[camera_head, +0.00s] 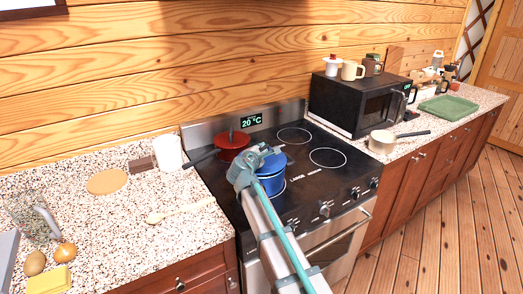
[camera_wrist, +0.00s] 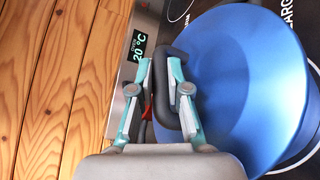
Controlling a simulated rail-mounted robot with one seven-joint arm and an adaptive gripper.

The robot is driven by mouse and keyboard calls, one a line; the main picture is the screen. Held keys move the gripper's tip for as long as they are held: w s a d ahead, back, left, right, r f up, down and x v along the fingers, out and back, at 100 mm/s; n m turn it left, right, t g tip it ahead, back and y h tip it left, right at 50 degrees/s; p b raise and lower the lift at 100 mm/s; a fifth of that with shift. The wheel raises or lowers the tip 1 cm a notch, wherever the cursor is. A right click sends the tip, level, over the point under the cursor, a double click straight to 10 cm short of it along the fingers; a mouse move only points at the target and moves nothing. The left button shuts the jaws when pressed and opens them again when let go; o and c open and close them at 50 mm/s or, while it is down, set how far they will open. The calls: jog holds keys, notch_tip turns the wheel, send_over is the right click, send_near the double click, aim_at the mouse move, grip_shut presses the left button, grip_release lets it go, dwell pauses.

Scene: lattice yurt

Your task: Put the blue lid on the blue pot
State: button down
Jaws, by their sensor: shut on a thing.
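The blue pot (camera_head: 270,185) stands on the front left part of the black stove top. The blue lid (camera_head: 274,163) is directly over the pot; whether it rests on the rim or hovers just above, I cannot tell. My gripper (camera_head: 264,157) is above the pot, shut on the lid's dark handle. In the wrist view the lid (camera_wrist: 240,80) fills the right side, and my gripper's fingers (camera_wrist: 162,80) are on either side of the dark loop handle (camera_wrist: 165,112).
A red pan (camera_head: 231,147) stands just behind and left of the blue pot. The right burners (camera_head: 327,157) are bare. A microwave (camera_head: 358,108) stands behind right, with a saucepan (camera_head: 382,142) before it. A wooden spoon (camera_head: 180,210) lies on the left counter.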

jog(key=shift+f, duration=0.2)
jog(key=c, duration=1.1)
grip_release()
jog(key=shift+c, duration=0.2)
jog(key=shift+r, duration=0.1)
jog(key=shift+r+p, duration=0.45)
jog(key=shift+r, duration=0.15)
jog(key=b+v, duration=0.3)
jog(key=v, duration=0.9)
jog(key=shift+f, duration=0.2)
